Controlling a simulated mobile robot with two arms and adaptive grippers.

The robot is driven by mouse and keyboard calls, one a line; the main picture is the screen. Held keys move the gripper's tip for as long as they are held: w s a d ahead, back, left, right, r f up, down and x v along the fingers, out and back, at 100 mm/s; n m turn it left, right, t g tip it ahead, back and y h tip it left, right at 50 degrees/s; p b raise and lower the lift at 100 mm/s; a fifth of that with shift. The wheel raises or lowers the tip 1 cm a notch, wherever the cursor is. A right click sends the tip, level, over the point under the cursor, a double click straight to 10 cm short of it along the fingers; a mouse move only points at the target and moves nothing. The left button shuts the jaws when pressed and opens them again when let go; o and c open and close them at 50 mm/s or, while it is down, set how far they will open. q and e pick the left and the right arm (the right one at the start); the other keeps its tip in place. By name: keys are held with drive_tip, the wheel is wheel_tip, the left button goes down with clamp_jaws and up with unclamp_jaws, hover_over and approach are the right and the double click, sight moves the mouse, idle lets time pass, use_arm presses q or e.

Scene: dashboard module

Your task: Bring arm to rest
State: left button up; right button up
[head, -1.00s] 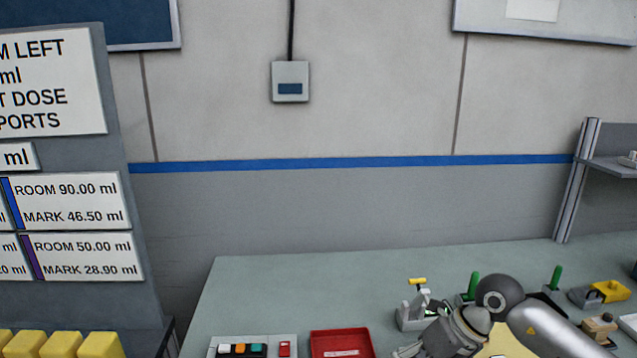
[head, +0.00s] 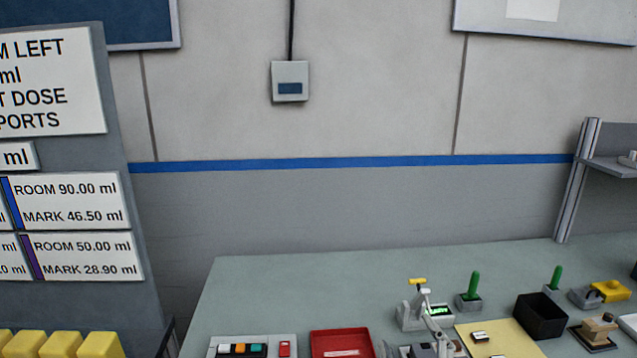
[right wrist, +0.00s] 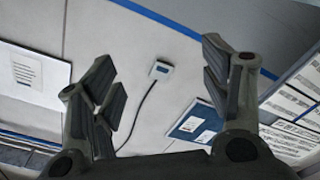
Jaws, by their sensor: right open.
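My right gripper (right wrist: 163,88) shows in the right wrist view with its two dark fingers spread wide apart. Nothing is between them; the wall lies beyond the gap. In the head view the right arm no longer covers the bench, and I cannot make out its gripper clearly at the bottom edge. My left gripper is in neither view.
The bench (head: 300,285) carries a red tray (head: 341,344), a lever device (head: 417,308), a green-handled part (head: 474,287), a black bin (head: 541,316) and a yellow mat (head: 505,338). A shelf post (head: 577,185) stands right. The bench's back left is clear.

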drive_tip(key=s+d+f+m+g+h, duration=0.25)
drive_tip(key=s+f+g, duration=0.2)
drive_tip(key=f, duration=0.25)
drive_tip(key=s+d+f+m+g+h, duration=0.1)
drive_tip(key=s+d+f+m+g, duration=0.2)
drive_tip(key=s+f, duration=0.35)
drive_tip(key=s+a+f+m+g+y, duration=0.1)
drive_tip(key=s+f+g, duration=0.3)
drive_tip(key=s, duration=0.4)
drive_tip(key=s+f+g+y, duration=0.1)
drive_tip(key=s+f+g, duration=0.2)
drive_tip(key=s+f, duration=0.3)
drive_tip(key=s+f+g+b, duration=0.1)
drive_tip(key=s+f+g, duration=0.15)
drive_tip(key=f, duration=2.45)
drive_tip(key=s+d+f+b, duration=0.1)
drive_tip(key=s+d+f, duration=0.1)
drive_tip(key=s+f, duration=1.4)
drive_tip(key=shift+s+d+f+h, duration=0.2)
drive_tip(key=shift+s+d+h, duration=0.15)
drive_tip(key=shift+s, duration=0.25)
